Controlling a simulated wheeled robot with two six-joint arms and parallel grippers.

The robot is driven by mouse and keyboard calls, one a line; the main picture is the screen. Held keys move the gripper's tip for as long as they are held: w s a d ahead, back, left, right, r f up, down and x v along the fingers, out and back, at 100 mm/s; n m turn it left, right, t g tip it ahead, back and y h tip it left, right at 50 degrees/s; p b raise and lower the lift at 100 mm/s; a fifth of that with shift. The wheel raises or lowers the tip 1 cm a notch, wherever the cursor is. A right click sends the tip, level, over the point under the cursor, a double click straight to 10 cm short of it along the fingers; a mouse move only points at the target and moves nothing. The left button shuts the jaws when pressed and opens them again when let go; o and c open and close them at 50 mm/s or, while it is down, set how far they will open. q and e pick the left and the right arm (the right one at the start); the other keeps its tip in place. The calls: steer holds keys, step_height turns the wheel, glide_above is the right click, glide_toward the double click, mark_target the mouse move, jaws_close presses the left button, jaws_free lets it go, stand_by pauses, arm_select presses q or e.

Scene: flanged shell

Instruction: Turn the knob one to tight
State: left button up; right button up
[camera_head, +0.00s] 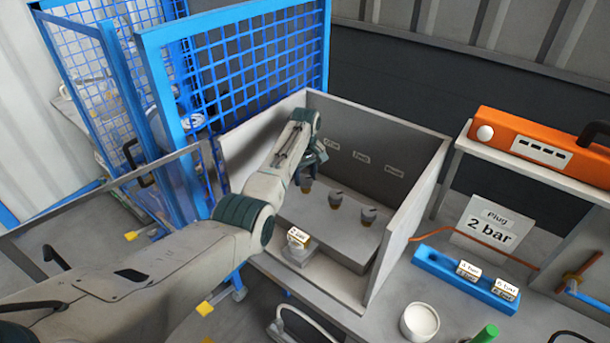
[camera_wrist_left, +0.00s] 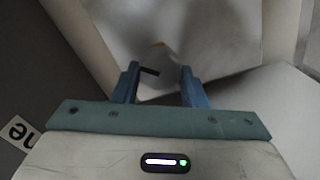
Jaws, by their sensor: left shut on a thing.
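My right gripper is not in view.
Box walls (camera_head: 408,225) enclose the knobs at the back and sides. A small labelled block (camera_head: 298,240) sits at the box's front left. A blue mesh fence (camera_head: 235,75) stands left. A blue tray (camera_head: 465,280) and white cup (camera_head: 419,321) lie right.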

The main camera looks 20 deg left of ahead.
arm_select(q)
steer(key=shift+r, duration=0.1)
steer(key=shift+m+p, duration=0.55)
steer(key=shift+m, duration=0.55)
steer(key=shift+w+m+p, duration=0.1)
steer(key=shift+m+p, duration=0.25)
steer(key=shift+m, duration=0.55)
steer(key=m+p, duration=0.1)
steer(key=m, duration=0.2)
steer(key=shift+d, duration=0.1)
steer(key=shift+m, duration=1.3)
steer(key=shift+w+d, duration=0.1)
steer(key=o, duration=0.8)
steer(key=shift+o, duration=0.8)
